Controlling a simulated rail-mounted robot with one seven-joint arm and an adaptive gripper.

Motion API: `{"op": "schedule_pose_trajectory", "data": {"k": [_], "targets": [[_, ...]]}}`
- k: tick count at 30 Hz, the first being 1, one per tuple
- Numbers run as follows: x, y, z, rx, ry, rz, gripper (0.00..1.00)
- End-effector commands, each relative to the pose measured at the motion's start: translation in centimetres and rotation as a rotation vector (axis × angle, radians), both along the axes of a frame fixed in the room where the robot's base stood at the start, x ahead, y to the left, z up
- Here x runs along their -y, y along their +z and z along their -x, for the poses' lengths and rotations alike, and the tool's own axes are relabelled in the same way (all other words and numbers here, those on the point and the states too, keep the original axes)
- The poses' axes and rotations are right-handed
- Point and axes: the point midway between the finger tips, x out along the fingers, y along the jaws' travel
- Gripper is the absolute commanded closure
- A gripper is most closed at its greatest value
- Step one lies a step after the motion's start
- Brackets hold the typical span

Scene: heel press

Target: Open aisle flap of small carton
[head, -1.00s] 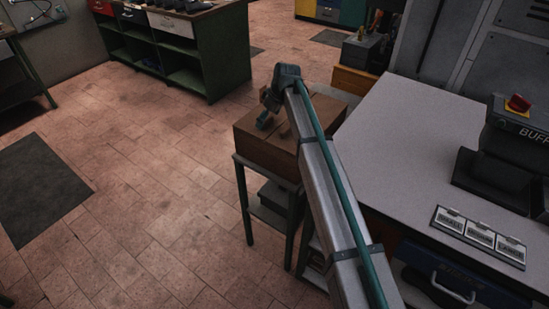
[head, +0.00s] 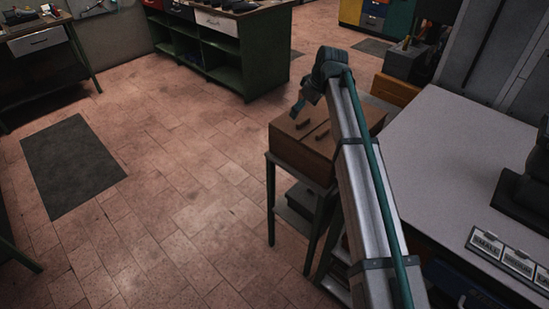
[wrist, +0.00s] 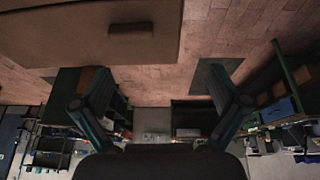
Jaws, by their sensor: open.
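A brown carton (head: 300,148) sits on a dark stand; its top looks closed, with two small brown tabs (head: 303,124) on it. The wrist view shows a brown carton face (wrist: 60,35) with one tab (wrist: 130,29) along the top of the picture. My gripper (head: 300,106) is at the carton's far left edge in the head view, apparently just above it. In the wrist view my gripper (wrist: 158,80) has its fingers spread wide with nothing between them. The carton's right side is partly hidden by my arm.
The stand (head: 271,200) has a lower shelf with a dark box. A grey-topped bench (head: 440,150) with labelled plates (head: 487,243) is close on the right. A green cabinet (head: 225,60) stands behind.

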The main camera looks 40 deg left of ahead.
Motion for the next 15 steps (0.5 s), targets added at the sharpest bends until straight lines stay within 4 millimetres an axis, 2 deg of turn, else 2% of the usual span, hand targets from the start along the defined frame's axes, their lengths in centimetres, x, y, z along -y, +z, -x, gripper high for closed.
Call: {"op": "schedule_pose_trajectory", "data": {"k": [5,15], "targets": [[1.0,-1.9,1.9,-0.033,-0.053,0.003,0.02],[1.3,-6.6,6.3,-0.162,-0.145,0.021,0.02]]}}
